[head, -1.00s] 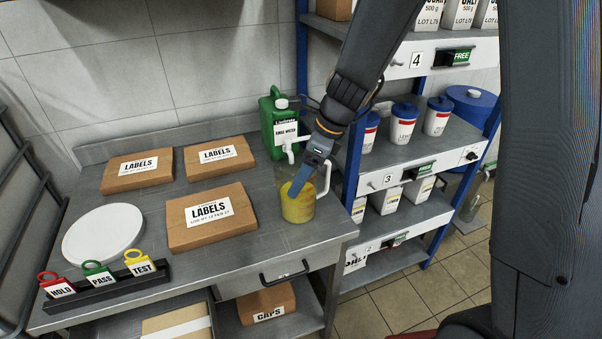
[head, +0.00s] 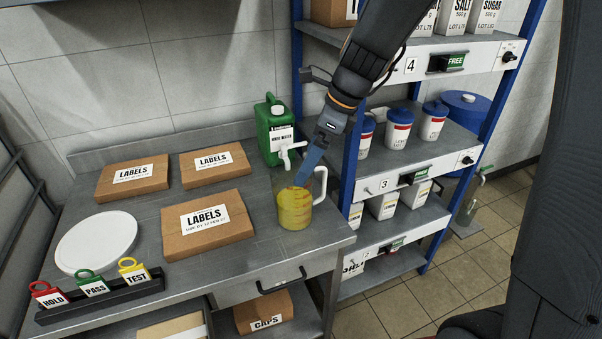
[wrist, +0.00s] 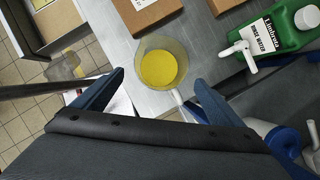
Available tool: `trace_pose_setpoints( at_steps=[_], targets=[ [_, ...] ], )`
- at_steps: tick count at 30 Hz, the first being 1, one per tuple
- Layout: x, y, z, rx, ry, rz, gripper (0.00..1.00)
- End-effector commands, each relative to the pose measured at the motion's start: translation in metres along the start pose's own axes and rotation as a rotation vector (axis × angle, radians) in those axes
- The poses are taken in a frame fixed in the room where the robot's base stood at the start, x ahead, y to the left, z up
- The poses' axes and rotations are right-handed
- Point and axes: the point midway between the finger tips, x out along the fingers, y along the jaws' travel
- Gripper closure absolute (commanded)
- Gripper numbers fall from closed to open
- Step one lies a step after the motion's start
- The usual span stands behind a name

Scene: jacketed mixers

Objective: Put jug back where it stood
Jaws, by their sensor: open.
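The jug (head: 294,212) is clear with yellow contents. It stands upright on the steel bench near its front right corner, with its handle on the right in the head view. In the wrist view the jug (wrist: 160,68) is seen from above, its handle pointing back toward my gripper. My gripper (head: 306,176) is tilted down at the jug's upper part. In the wrist view my gripper (wrist: 158,80) is open, its fingers apart on either side of the handle. Whether a finger touches the jug cannot be told.
A green canister (head: 270,125) with a white tap stands just behind the jug. LABELS boxes (head: 195,240), a white round lid (head: 97,240) and a tag holder (head: 100,300) occupy the bench to the left. A blue-framed shelf (head: 352,150) with tubs stands close on the right.

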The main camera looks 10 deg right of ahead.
Motion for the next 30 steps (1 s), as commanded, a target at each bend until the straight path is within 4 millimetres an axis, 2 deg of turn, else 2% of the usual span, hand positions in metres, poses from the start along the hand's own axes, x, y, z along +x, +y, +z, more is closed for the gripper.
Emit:
trace_pose_setpoints(
  at_steps=[3,6,11,14,17,24,30],
  targets=[
    [-0.021,-0.001,0.000,0.000,0.000,-0.004,0.09],
    [-0.033,-0.001,0.000,0.001,-0.001,-0.002,0.09],
    [-0.042,0.001,-0.002,-0.017,0.005,-0.002,0.09],
    [-0.040,0.006,-0.013,-0.112,0.032,-0.004,0.09],
    [-0.033,0.017,-0.035,-0.320,0.085,-0.005,0.09],
    [-0.018,0.050,-0.101,-1.025,0.242,0.053,0.09],
    [-0.009,0.076,-0.142,-1.575,0.327,0.155,0.09]
  ],
)
